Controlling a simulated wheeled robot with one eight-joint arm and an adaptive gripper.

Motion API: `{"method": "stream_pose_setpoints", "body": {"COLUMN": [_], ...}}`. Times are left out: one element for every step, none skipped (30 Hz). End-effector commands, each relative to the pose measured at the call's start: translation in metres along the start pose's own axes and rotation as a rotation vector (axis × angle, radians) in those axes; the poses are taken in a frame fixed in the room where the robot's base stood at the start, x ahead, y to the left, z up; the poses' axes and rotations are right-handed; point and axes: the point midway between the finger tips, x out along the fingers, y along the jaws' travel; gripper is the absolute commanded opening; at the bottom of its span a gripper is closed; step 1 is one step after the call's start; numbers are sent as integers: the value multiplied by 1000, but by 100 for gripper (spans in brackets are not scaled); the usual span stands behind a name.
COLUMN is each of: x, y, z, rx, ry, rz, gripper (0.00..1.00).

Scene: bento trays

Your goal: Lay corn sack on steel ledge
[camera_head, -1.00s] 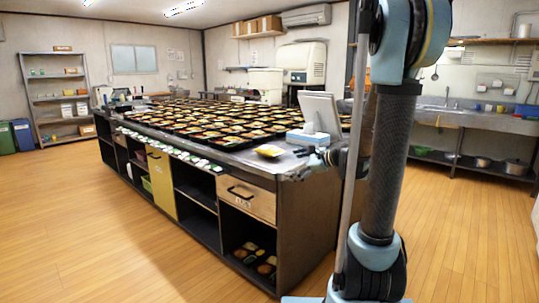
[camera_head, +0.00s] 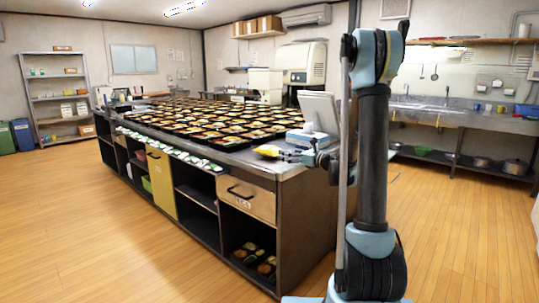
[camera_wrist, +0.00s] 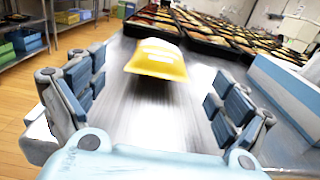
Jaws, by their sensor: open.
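The corn sack, a small yellow packet with a white label (camera_wrist: 157,60), lies on bare steel at the end of the island counter (camera_wrist: 140,120). In the head view the sack (camera_head: 267,151) is near the counter's corner, beside the black trays. My gripper (camera_wrist: 160,88) is open, low over the steel, with a finger to either side and the sack just ahead between the fingertip lines. The head view shows my gripper (camera_head: 287,153) close to the sack's right side; contact is unclear. I cannot tell which surface is the steel ledge.
A white monitor-like device (camera_head: 318,112) stands close to my gripper's right. A steel sink counter (camera_head: 470,118) runs along the right wall. The wooden floor is open at left.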

Motion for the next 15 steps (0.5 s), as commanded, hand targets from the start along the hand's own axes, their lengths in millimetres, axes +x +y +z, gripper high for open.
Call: {"method": "stream_pose_setpoints", "body": {"x": [10,16,22,28,33,40,45,50,56,60,64,69,72,74,76], "y": [1,1,1,1,2,1,1,1,1,1,0,1,1,0,0], "z": [0,0,0,0,0,0,0,0,0,0,0,0,0,0,0], "rx": [0,0,-1,-1,-1,-1,-1,-1,-1,-1,-1,-1,-1,-1,-2], "ry": [0,0,0,0,1,1,1,1,1,1,1,1,1,1,1], "rz": [4,4,3,3,4,3,3,4,3,2,2,2,2,2,1], "gripper": [92,92,92,92,92,92,92,92,92,92,92,92,92,92,92]}}
